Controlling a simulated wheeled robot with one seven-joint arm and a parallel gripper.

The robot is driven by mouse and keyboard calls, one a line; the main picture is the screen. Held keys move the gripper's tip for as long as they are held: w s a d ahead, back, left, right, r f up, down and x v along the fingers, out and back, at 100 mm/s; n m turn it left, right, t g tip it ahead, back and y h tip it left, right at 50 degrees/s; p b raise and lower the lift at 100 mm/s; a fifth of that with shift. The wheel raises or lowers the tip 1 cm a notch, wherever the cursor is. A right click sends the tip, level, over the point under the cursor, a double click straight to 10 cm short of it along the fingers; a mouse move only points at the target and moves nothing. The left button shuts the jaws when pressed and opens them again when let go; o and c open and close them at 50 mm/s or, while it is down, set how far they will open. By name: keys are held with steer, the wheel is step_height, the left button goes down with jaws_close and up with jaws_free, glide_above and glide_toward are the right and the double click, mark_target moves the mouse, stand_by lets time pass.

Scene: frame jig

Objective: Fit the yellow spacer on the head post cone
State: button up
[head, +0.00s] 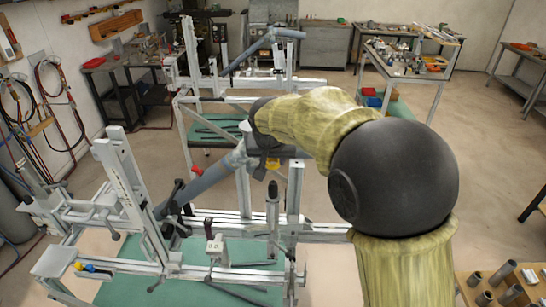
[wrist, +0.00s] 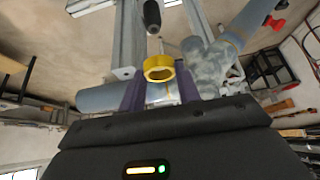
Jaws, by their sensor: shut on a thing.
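The yellow spacer (wrist: 159,68) is a short ring, held between the purple fingertips of my gripper (wrist: 160,80) in the wrist view. Its opening shows, and it is apart from the dark tapered piece (wrist: 152,15) above it in that view. That piece may be the head post cone; I cannot tell for certain. My arm hides part of the jig there.
The frame jig (head: 125,185) has metal rails and uprights close around my gripper. A grey tube (head: 205,178) slants beside it, and a vertical post (head: 272,205) stands just below. A second jig (head: 250,85) stands behind. Open floor (head: 480,150) lies to the right.

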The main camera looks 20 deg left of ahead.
steer(key=shift+f, duration=0.2)
steer(key=b, duration=0.4)
glide_above(273, 190)
steer(key=shift+w+a+f, duration=0.1)
steer(key=shift+f, duration=2.45)
steer(key=shift+f+b, duration=2.75)
steer(key=shift+f, duration=0.35)
stand_by(0.6)
steer(key=o, duration=1)
steer(key=shift+o, duration=0.2)
steer(key=shift+r, duration=0.15)
